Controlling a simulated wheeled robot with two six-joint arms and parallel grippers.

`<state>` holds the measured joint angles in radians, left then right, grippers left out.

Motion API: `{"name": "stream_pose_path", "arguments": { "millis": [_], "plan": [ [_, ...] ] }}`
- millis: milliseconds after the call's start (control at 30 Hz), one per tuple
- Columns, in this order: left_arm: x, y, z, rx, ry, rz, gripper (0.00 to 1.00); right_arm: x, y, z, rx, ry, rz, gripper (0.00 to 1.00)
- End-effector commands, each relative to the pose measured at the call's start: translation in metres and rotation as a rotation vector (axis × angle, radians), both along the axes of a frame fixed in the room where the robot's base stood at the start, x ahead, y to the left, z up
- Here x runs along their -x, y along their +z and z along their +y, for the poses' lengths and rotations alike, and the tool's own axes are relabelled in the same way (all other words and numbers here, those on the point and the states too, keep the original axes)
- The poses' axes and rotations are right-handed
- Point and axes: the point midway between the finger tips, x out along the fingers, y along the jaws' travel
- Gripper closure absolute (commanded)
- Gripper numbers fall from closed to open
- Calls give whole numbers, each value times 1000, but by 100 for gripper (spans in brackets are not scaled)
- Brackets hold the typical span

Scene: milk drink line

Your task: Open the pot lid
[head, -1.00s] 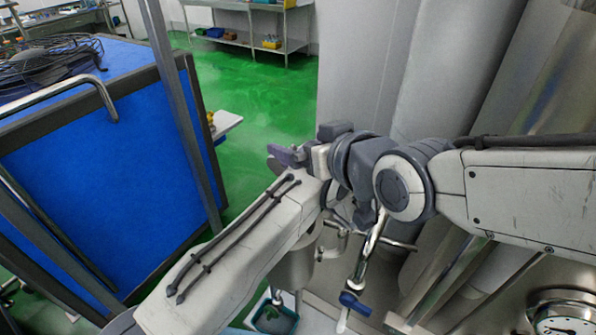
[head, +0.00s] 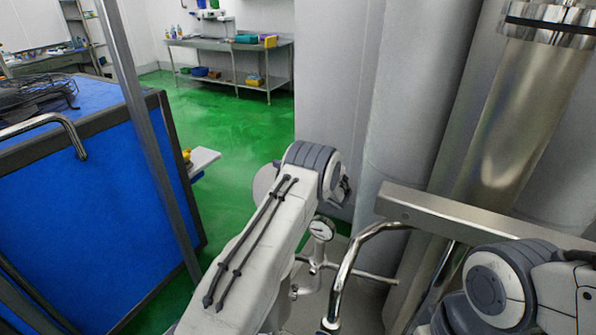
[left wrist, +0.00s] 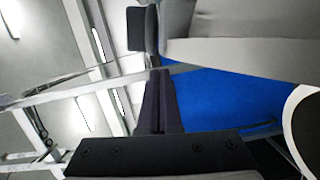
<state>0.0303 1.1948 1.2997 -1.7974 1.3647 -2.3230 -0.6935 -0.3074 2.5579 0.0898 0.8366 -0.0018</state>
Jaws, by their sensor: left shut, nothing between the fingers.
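I cannot make out a pot or its lid in either view. My left gripper (left wrist: 156,82) shows as dark fingers in the left wrist view, shut with nothing between them. In the head view my left arm reaches up from the bottom, and its rounded joint hides what lies behind. The left gripper itself is not clear there. My right gripper is not in view.
A bent steel pipe (head: 345,270) and a round gauge (head: 321,228) stand right of my left arm. A steel beam (head: 460,217) and large grey cylinders are at the right. A blue box-like unit (head: 90,215) stands at the left. Green floor (head: 225,135) lies open beyond.

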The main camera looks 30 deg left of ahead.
Motion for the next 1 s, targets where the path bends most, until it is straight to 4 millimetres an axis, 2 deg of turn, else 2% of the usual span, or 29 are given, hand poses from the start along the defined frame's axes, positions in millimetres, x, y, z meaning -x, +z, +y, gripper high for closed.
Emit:
{"name": "stream_pose_path", "arguments": {
  "millis": [733, 1000],
  "plan": [
    [-7, -3, -23, 1, -23, 1, 100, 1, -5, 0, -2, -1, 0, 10],
    [4, -3, -65, 1, -27, -1, 100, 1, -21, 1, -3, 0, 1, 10]
  ]
}}
